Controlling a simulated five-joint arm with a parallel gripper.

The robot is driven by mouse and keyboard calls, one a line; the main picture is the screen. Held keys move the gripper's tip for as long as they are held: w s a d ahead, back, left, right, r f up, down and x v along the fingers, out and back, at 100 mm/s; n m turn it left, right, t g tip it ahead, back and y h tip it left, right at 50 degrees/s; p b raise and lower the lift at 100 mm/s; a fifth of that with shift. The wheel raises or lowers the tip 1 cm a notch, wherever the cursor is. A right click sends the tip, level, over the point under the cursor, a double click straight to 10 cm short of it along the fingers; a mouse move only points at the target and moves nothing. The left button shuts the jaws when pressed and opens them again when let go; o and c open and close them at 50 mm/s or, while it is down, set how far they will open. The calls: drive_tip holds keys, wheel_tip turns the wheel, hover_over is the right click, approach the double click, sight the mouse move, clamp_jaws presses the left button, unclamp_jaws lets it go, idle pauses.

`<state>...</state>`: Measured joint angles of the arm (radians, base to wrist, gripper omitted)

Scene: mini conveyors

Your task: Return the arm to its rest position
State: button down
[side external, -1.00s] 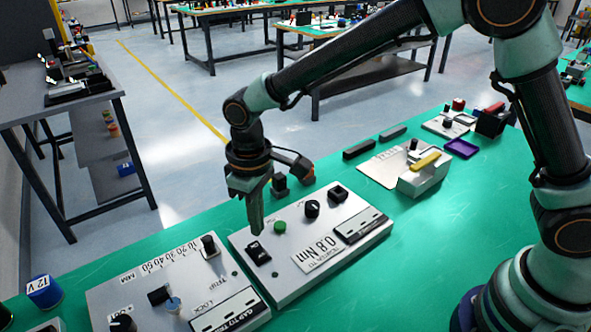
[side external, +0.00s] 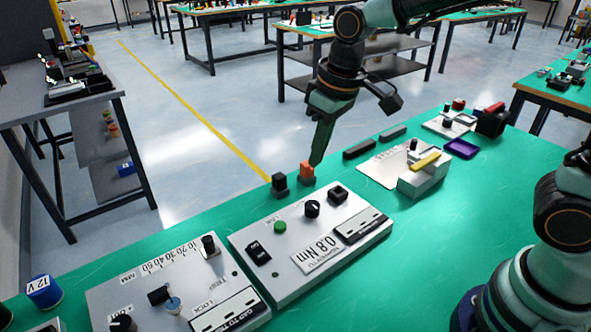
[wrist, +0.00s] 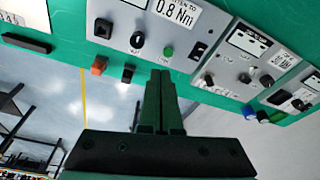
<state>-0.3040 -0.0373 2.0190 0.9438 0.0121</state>
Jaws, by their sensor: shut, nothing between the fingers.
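My gripper (side external: 315,162) is shut and empty, held above the far edge of the green table (side external: 365,275) in the side external view. Its closed fingers also show in the wrist view (wrist: 160,75), pointing toward the panels. In the side external picture the fingertips overlap the area beside an orange block (side external: 307,170); I cannot tell the exact gap. The panel marked 0.8 Nm (side external: 283,272) lies below and nearer, with a green button (side external: 280,227), a black knob (side external: 312,208) and a black rocker switch (side external: 258,253).
A black block (side external: 279,184) stands beside the orange one. A panel with a scale (side external: 205,267) lies at left. A grey device with a yellow lever (side external: 424,174), black bars (side external: 360,149) and a purple tray (side external: 461,148) are at right. Bare table lies at front right.

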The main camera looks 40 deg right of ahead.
drive_tip(key=s+d+r+m+t, duration=0.3)
drive_tip(key=s+d, duration=0.5)
drive_tip(key=d, duration=0.3)
drive_tip(key=shift+s+d+r+h, duration=0.2)
drive_tip(key=shift+d+r+h, duration=0.1)
drive_tip(key=shift+h, duration=0.1)
